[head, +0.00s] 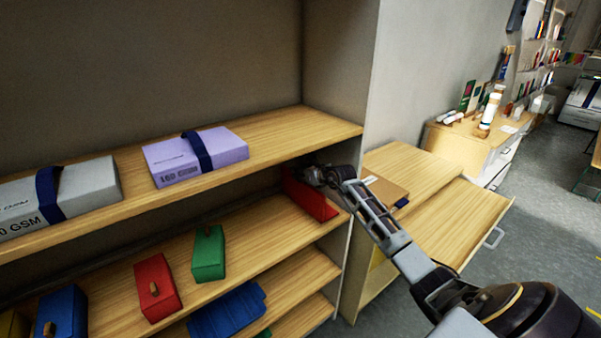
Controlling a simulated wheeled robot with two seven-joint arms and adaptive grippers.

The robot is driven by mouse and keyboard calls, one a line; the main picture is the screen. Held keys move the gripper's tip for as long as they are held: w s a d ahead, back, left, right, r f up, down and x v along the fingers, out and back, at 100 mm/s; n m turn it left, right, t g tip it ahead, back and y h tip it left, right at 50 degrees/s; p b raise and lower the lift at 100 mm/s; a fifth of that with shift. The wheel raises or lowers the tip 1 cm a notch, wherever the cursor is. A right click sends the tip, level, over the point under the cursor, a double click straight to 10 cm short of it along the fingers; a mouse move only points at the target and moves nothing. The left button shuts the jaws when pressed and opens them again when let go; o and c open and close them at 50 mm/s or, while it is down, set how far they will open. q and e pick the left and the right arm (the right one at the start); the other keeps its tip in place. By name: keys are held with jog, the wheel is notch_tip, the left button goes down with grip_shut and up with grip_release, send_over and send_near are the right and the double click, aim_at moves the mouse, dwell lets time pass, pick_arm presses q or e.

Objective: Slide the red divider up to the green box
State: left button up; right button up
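The red divider (311,198) stands at the right end of the middle shelf, close to the side wall of the shelving. The green box (208,257) stands on the same shelf, to the left of the divider, with bare shelf between them. My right gripper (313,176) is at the upper edge of the red divider, under the top shelf. It overlaps the divider in the picture; whether it touches is unclear. Its fingers are too small and dark to tell open from shut. My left gripper is not in view.
A red box (157,289) and a blue box (62,315) stand left of the green box. Paper packs, one purple (195,156) and one grey (85,188), lie on the top shelf (285,128) above. A cabinet with an open drawer (455,222) stands at right.

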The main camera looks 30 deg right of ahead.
jog(key=shift+w+f, duration=0.1)
jog(key=shift+w, duration=0.2)
jog(key=shift+c, duration=0.2)
grip_shut()
